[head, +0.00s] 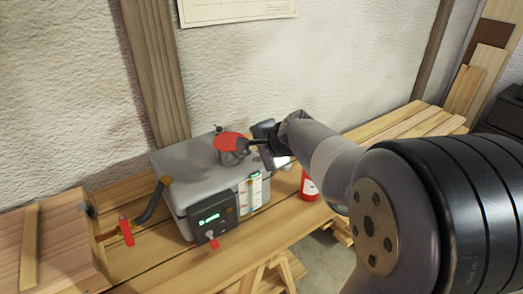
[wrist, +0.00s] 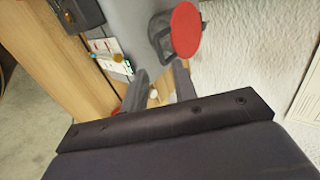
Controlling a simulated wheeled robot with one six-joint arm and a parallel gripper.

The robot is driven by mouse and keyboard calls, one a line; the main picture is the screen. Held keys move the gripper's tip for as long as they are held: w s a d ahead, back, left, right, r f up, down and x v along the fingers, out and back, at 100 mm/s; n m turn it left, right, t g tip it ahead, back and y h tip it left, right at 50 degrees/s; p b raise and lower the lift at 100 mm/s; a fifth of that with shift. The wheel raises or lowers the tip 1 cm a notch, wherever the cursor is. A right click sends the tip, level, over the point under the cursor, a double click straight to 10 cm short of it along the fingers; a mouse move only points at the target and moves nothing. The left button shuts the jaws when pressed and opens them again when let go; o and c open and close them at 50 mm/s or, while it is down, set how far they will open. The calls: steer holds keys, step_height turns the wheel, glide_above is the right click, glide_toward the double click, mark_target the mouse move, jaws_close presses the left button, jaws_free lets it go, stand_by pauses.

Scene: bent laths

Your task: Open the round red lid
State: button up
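The round red lid (head: 231,142) sits at the top of a short grey neck on the grey steam box (head: 185,170). In the wrist view the lid (wrist: 186,30) is a flat red disc beyond the fingertips, with the dark grey neck (wrist: 160,35) partly behind it. My gripper (head: 256,141) is just right of the lid in the head view. In the wrist view my gripper (wrist: 160,70) has its two fingers apart, with nothing held between them. The lid lies ahead of the fingers; whether a finger touches it is unclear.
The box stands on a wooden bench (head: 150,255). Its front has a control panel (head: 213,219) with a green display and a red knob. A red bottle (head: 309,187) stands right of the box, near my arm. A red-handled valve (head: 126,230) is at left. The wall is behind.

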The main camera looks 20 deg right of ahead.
mark_target(244, 155)
steer(key=b+x, duration=0.2)
steer(key=x, duration=0.6)
steer(key=shift+f, duration=0.1)
steer(key=shift+a+f, duration=0.1)
jaws_close()
